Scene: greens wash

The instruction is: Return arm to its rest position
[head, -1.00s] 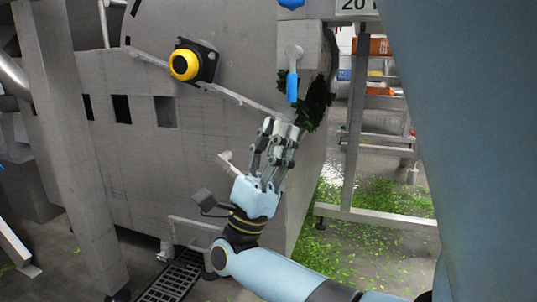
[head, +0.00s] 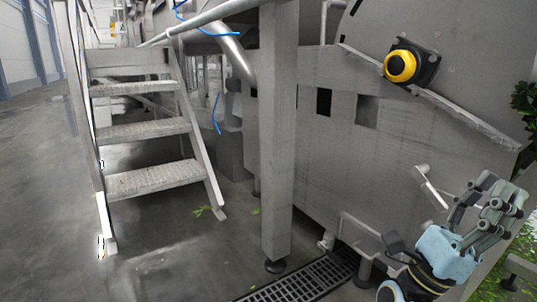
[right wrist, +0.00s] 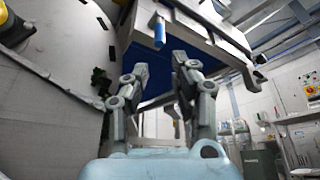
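My right gripper (head: 498,185) is at the lower right of the head view, in front of the grey machine's side panel. It has a light blue body and grey jointed fingers. In the right wrist view the two fingers (right wrist: 160,66) stand apart with nothing between them. A blue-handled lever (right wrist: 159,31) shows beyond the fingertips there, apart from them as far as I can tell. Most of my right arm is cut off by the head view's edge. My left gripper is in neither view.
The grey machine (head: 330,170) fills the right, with a yellow round button (head: 400,66) and a small bar handle (head: 428,187) near my right gripper. Metal steps (head: 150,130) stand left. A floor drain grate (head: 310,278) lies below. Open floor (head: 45,200) is at far left.

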